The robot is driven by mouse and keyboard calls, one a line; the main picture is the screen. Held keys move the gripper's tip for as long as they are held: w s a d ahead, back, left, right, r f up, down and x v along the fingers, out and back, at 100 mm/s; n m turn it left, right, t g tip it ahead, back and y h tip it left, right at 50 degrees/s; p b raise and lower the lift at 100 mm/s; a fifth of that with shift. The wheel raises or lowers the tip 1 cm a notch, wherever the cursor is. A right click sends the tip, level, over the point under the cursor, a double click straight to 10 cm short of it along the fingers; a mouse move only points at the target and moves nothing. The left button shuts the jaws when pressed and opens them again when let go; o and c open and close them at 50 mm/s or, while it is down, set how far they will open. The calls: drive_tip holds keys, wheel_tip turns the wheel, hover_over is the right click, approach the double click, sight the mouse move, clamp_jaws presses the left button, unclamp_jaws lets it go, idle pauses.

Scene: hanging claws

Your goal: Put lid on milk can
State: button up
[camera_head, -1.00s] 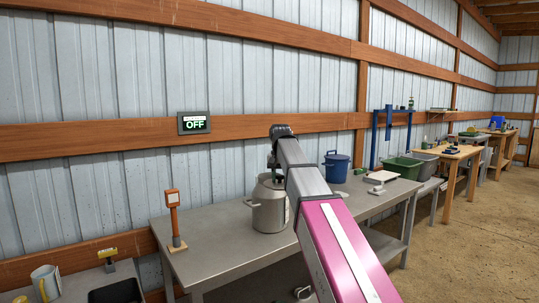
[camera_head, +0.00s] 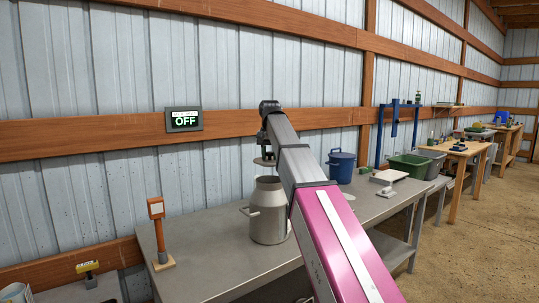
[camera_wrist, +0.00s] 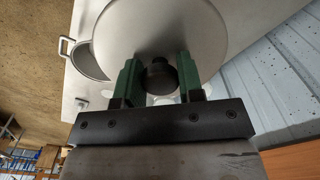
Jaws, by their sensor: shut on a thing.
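The metal milk can (camera_head: 268,215) stands upright on the grey workbench, with side handles. The round grey lid (camera_head: 264,161) hangs in the air above the can's mouth, apart from it. In the wrist view the lid (camera_wrist: 160,25) is a large pale disc with a dark knob. My gripper (camera_wrist: 158,76) is shut on this knob with its green fingers. Part of the can (camera_wrist: 92,62) shows past the lid's left edge, so the lid covers most of it from this angle. My arm hides the can's right side in the head view.
The grey workbench (camera_head: 210,245) has free room left of the can. An orange post (camera_head: 158,230) stands at its left end. A blue bucket (camera_head: 341,168) and a white scale-like device (camera_head: 388,177) stand to the right. A wall sign (camera_head: 184,119) reads OFF.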

drive_tip(key=shift+f, duration=2.9)
drive_tip(key=shift+f, duration=0.85)
drive_tip(key=o, duration=1)
